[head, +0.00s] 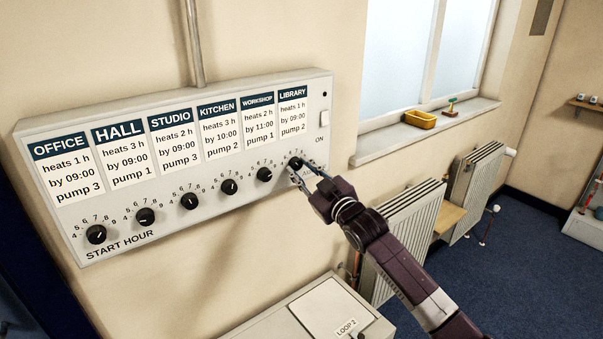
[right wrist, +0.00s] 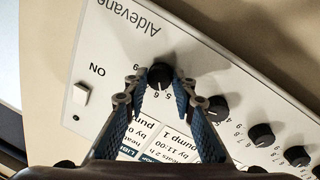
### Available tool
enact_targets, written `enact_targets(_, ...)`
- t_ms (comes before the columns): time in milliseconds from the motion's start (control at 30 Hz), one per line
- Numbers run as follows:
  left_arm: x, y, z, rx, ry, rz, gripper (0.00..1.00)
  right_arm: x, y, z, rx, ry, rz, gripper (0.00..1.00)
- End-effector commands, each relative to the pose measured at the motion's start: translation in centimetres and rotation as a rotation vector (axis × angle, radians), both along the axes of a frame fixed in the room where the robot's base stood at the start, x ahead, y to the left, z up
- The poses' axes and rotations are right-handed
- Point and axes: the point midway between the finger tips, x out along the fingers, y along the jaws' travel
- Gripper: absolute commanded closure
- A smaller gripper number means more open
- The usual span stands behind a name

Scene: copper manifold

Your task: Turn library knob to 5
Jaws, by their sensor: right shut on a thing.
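The grey heating panel (head: 215,185) on the wall has a row of black knobs under white cards. The library knob (head: 295,162) is the rightmost, below the LIBRARY card (head: 293,110). My right gripper (head: 298,172) is shut on this knob. In the right wrist view, the two fingertips (right wrist: 160,84) are on either side of the library knob (right wrist: 160,75), with digits showing between the fingers. I cannot clearly read which number its pointer marks. My left gripper is not in view.
The workshop knob (head: 264,174) sits close to the left of my right gripper. A white switch (head: 324,118) marked ON is on the panel's right end. A radiator (head: 408,235) and a lower box (head: 305,310) stand below. A yellow tray (head: 420,119) is on the windowsill.

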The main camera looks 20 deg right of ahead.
Motion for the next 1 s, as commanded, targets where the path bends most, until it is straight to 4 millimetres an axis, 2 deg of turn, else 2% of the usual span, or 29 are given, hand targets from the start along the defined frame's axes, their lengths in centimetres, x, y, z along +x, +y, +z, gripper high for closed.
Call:
enact_targets(300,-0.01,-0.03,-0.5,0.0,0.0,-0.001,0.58,0.02,0.01,-0.11,-0.104,-0.037,0.001,1.0)
enact_targets(767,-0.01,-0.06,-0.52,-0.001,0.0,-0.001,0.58,0.01,0.01,-0.09,-0.118,-0.041,0.0,1.0)
enact_targets(800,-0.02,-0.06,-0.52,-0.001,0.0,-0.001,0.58,0.01,0.01,-0.09,-0.118,-0.041,0.0,0.73)
enact_targets(933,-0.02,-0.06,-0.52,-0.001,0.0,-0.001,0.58,0.01,0.01,-0.08,-0.118,-0.041,0.0,0.58)
enact_targets(1000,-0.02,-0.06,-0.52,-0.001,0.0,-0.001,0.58,0.01,0.01,-0.08,-0.117,-0.041,0.0,0.58)
